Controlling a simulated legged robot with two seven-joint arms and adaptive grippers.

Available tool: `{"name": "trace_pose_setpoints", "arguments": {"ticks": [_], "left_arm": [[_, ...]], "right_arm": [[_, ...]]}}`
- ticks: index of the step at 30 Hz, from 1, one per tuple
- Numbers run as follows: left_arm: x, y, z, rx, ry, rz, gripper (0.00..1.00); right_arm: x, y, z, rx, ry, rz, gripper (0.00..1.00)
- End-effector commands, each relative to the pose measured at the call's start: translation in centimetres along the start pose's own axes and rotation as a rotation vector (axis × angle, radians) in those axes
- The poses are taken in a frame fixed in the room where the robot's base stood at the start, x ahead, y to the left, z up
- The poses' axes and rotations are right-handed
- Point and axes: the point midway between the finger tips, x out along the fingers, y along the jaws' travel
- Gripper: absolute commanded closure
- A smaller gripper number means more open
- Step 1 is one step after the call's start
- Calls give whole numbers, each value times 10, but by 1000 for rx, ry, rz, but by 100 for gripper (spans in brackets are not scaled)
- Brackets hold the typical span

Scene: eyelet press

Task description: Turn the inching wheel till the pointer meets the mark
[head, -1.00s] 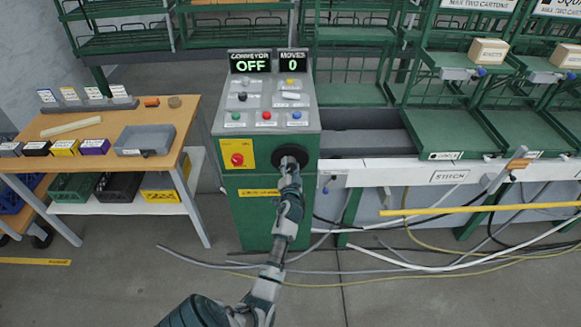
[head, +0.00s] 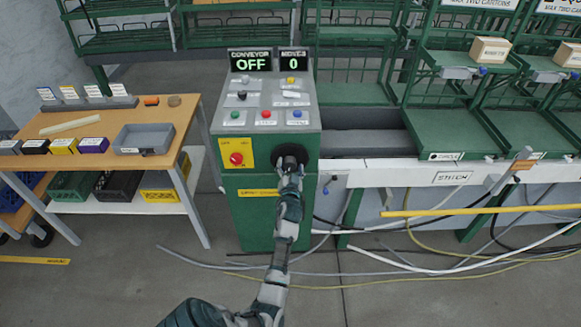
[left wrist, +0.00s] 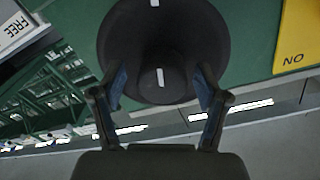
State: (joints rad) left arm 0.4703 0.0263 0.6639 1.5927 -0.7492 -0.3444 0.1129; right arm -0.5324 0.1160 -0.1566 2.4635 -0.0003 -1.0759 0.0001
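The black inching wheel (head: 289,156) is on the front of the green and grey press cabinet, right of a yellow panel with a red knob. My left gripper (head: 289,170) is in front of it and hides part of it. In the left wrist view the wheel (left wrist: 163,35) fills the top middle, with white ticks near its rim and on its protruding hub (left wrist: 160,90). My left gripper's fingers (left wrist: 161,85) stand wide apart, one on each side of the hub. I cannot tell whether they touch it. Which tick is pointer or mark is unclear. My right gripper is not in view.
A wooden table (head: 95,125) with a grey tray (head: 145,140) stands left. A conveyor (head: 360,142) and green racks are at right. Cables lie on the floor.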

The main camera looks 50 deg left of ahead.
Motion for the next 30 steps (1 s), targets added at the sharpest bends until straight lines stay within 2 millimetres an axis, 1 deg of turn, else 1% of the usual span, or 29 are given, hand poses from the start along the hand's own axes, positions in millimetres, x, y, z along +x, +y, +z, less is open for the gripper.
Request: {"name": "trace_pose_setpoints", "arguments": {"ticks": [5,8,11,18,21,25,30], "left_arm": [[-1,-1,0,0,1,-1,26],[-9,0,1,0,0,0,26],[-26,1,1,0,0,1,26],[-81,1,1,-1,-1,1,26],[-98,2,2,-1,-2,1,26],[-113,2,2,0,-2,1,26],[-119,1,2,1,-1,0,26]], "right_arm": [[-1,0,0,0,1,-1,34],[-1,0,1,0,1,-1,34],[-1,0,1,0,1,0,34],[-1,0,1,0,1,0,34],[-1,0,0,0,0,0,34],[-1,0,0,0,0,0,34],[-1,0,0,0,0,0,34]]}}
